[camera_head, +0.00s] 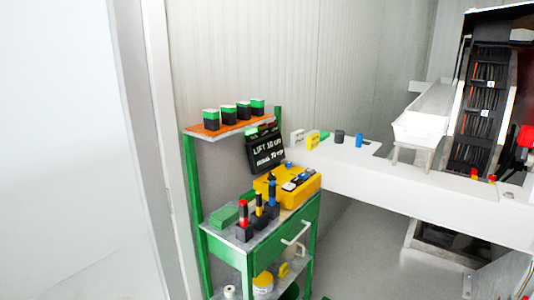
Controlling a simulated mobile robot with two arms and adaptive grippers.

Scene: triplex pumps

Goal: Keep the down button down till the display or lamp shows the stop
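A black display panel (267,152) with white lettering stands tilted at the back of a green cart; its first word looks like LIFT, and the rest is too small to read surely. Small green and red parts, perhaps lamps, show along its top edge. A yellow box (309,190) with dark and bluish parts on top lies on the cart in front of the panel. I cannot tell which part, if any, is the down button. Neither of my grippers is in view, and nothing is seen touching the box or the panel.
The green cart (192,180) has an orange-topped shelf with several green-and-black blocks. Red, yellow and blue-marked upright tools (258,212) stand at its front. A white beam (430,185) runs right, carrying small parts and a white trough (424,118). Grey floor (365,240) is clear below.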

